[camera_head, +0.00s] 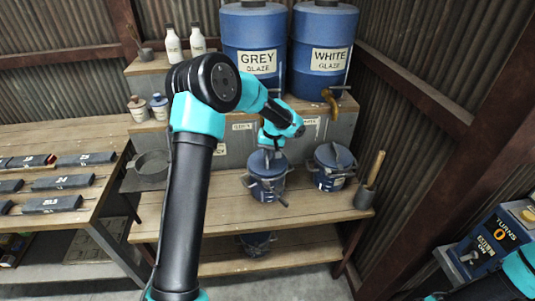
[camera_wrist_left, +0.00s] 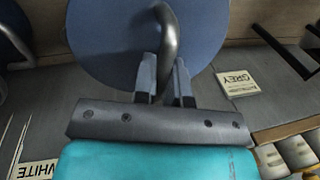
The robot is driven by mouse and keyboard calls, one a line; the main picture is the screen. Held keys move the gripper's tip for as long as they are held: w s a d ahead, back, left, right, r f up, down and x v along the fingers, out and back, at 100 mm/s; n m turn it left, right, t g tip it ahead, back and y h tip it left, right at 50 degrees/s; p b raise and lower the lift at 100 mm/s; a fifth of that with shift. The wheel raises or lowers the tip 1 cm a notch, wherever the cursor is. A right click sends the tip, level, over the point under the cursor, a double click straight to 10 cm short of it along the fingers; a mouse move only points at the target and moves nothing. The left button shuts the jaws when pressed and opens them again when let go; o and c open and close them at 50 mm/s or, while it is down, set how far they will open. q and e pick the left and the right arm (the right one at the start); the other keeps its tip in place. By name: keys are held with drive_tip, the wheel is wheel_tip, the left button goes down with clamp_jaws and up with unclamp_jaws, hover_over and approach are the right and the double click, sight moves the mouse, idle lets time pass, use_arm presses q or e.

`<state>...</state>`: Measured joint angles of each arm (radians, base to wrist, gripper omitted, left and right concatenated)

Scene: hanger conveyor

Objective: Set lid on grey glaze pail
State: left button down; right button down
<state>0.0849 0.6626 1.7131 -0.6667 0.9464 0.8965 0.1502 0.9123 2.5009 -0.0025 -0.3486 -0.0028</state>
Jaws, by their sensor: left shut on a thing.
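The grey glaze pail (camera_head: 268,190) is a blue pail with side clamps, standing on the wooden bench shelf below the grey drum. A round blue lid (camera_head: 260,162) is at its top; I cannot tell whether it rests on the rim or is just above it. My left gripper (camera_head: 270,145) is over the pail, and its jaws are hidden by the arm there. In the left wrist view, the jaws (camera_wrist_left: 163,82) are shut on the lid's curved handle (camera_wrist_left: 168,35), with the lid (camera_wrist_left: 110,45) beneath. Part of my right arm shows at the lower right; its jaws do not.
A second blue pail with a lid (camera_head: 334,160) stands close on the right. Blue drums labelled grey (camera_head: 256,30) and white (camera_head: 325,35) stand behind, with a brass tap (camera_head: 332,100). A pot with a wooden handle (camera_head: 366,190) is at the right edge. The shelf front is clear.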

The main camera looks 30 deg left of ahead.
sight(276, 160)
use_arm(q)
drive_tip(key=shift+f, duration=0.55)
idle(1.0)
drive_tip(key=c, duration=1.4)
unclamp_jaws()
drive_tip(key=o, duration=0.5)
drive_tip(key=shift+o, duration=0.2)
drive_tip(key=shift+r, duration=0.1)
drive_tip(key=w+d+r, duration=0.1)
drive_tip(key=d+r, duration=0.2)
drive_tip(key=r, duration=1.4)
drive_tip(key=shift+w, duration=0.3)
drive_tip(key=shift+f, duration=0.15)
